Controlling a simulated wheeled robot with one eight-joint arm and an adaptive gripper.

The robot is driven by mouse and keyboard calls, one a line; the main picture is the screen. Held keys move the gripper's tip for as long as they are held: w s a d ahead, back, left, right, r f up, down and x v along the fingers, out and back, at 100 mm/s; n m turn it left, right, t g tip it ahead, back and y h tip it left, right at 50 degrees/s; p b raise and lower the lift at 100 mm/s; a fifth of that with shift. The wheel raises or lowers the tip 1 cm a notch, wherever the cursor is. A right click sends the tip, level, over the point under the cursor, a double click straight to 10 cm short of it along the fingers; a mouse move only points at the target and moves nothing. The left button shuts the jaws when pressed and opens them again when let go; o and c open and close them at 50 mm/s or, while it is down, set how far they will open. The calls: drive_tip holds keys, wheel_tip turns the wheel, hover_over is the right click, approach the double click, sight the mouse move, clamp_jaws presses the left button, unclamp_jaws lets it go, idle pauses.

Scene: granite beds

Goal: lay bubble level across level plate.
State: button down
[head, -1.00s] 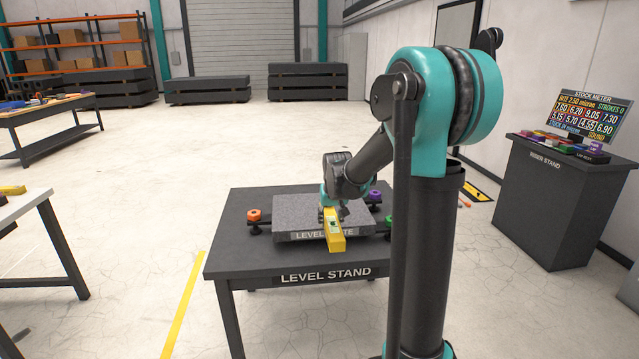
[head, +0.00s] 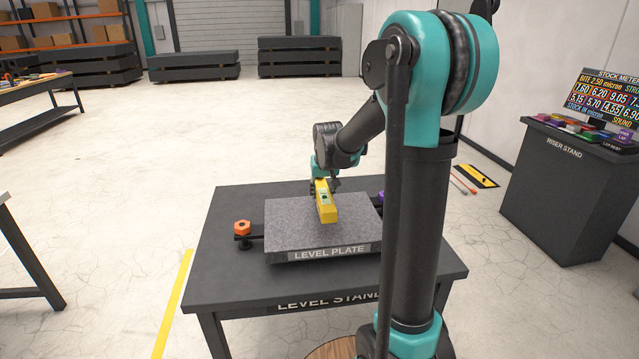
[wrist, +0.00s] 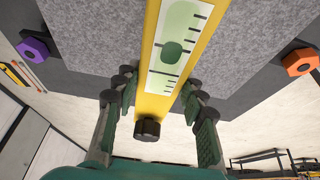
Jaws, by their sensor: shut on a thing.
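The yellow bubble level (head: 328,210), a bar with a green vial window, lies lengthwise from back to front over the grey granite level plate (head: 290,222). My gripper (head: 324,183) is shut on the level near its far end. In the wrist view the level (wrist: 152,85) runs between my finger pads (wrist: 160,105), with a dark knob at its near end. The plate's speckled top (wrist: 90,35) shows on both sides of it. I cannot tell whether the level touches the plate.
The plate sits on the dark level stand (head: 235,275). An orange knob (head: 242,228) is at its left, and a purple knob (wrist: 35,48), mostly hidden by my arm in the head view, at its right. A riser stand (head: 555,195) with a screen is at the right.

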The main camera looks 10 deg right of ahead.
drive_tip(key=shift+w+f, duration=0.25)
drive_tip(key=shift+w, duration=0.05)
drive_tip(key=shift+f, duration=2.8)
drive_tip(key=shift+f, duration=0.35)
drive_tip(key=c, duration=0.8)
unclamp_jaws()
drive_tip(key=shift+s, duration=0.1)
drive_tip(key=v, duration=1.2)
